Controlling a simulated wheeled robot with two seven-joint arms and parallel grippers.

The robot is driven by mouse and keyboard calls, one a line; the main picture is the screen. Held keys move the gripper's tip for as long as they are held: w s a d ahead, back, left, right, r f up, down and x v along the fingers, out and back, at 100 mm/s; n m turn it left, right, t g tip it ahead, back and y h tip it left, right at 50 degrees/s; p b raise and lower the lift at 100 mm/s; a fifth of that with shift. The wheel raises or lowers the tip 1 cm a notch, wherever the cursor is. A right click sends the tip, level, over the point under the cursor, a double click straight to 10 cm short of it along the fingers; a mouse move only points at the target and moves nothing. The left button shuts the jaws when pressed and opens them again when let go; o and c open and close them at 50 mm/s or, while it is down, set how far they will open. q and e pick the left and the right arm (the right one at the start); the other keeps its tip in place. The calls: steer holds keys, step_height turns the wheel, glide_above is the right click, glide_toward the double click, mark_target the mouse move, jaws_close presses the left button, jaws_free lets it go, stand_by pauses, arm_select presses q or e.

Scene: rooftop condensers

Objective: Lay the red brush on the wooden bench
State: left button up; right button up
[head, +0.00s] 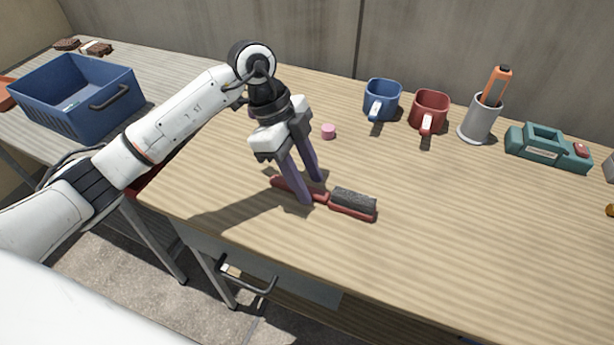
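The red brush (350,210) has a red handle and back and grey bristles that face up. It lies on the light wooden bench (450,240), near the front edge. My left gripper (311,192) points down over the brush handle. Its two purple fingers are apart, one on the near side of the handle and one on the far side. The near finger hides part of the handle. I cannot tell whether the fingertips touch the bench. My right gripper is not in view.
A pink cylinder (328,131) stands behind the gripper. A blue mug (382,98), a red mug (430,108), a grey cup (481,121) with an orange-handled tool and a teal device (547,147) line the back. A blue crate (85,95) stands left. The bench's right front is clear.

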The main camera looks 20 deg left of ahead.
arm_select(q)
steer(key=v, duration=1.2)
steer(key=shift+p, duration=0.4)
